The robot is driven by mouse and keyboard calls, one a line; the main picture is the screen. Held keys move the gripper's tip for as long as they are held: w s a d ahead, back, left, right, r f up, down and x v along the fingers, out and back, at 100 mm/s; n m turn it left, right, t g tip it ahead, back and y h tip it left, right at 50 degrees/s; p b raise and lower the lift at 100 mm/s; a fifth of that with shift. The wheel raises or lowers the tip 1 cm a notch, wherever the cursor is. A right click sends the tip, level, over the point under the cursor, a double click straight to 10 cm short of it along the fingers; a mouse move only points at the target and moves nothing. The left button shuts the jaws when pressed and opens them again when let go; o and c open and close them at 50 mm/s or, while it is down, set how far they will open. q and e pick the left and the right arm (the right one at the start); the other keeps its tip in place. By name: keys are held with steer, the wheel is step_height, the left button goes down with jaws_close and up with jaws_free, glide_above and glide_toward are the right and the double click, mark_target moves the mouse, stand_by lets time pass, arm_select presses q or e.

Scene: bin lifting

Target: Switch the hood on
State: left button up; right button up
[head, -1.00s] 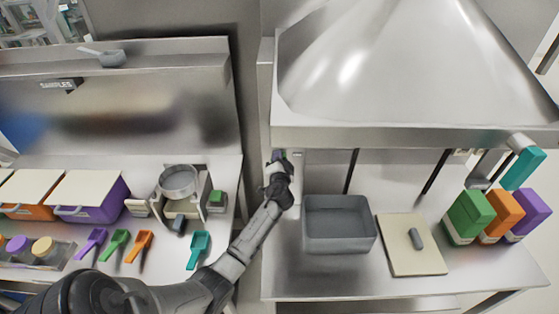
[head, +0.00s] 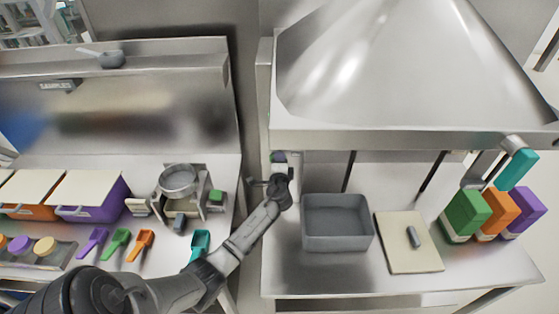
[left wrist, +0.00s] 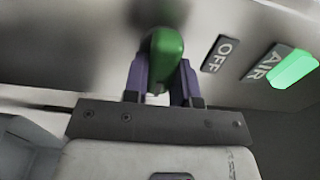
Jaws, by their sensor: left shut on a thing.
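The steel hood (head: 400,136) hangs over the right bench, with a narrow control panel at its left side. My left gripper (head: 279,168) is at that panel, small and partly hidden by its own wrist in the head view. In the left wrist view my left gripper (left wrist: 160,85) has its purple fingers shut on a green switch handle (left wrist: 165,47). To the right of the handle are a dark OFF label (left wrist: 221,54) and an AIR label (left wrist: 265,62). A bright green lamp (left wrist: 294,70) beside AIR looks lit.
A grey bin (head: 337,238) stands on the right bench close to my left wrist. A board (head: 405,255) and coloured boxes (head: 466,214) are further right. Coloured scoops (head: 200,243) and a sieve stand (head: 180,182) are on the left bench.

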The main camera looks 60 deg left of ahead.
stand_by(0.5)
arm_select(q)
steer(key=o, duration=0.9)
steer(key=shift+s+d, duration=0.1)
steer(key=shift+d, duration=0.05)
steer(key=v, duration=1.3)
steer(key=shift+s+d+b, duration=0.2)
steer(key=shift+b, duration=0.15)
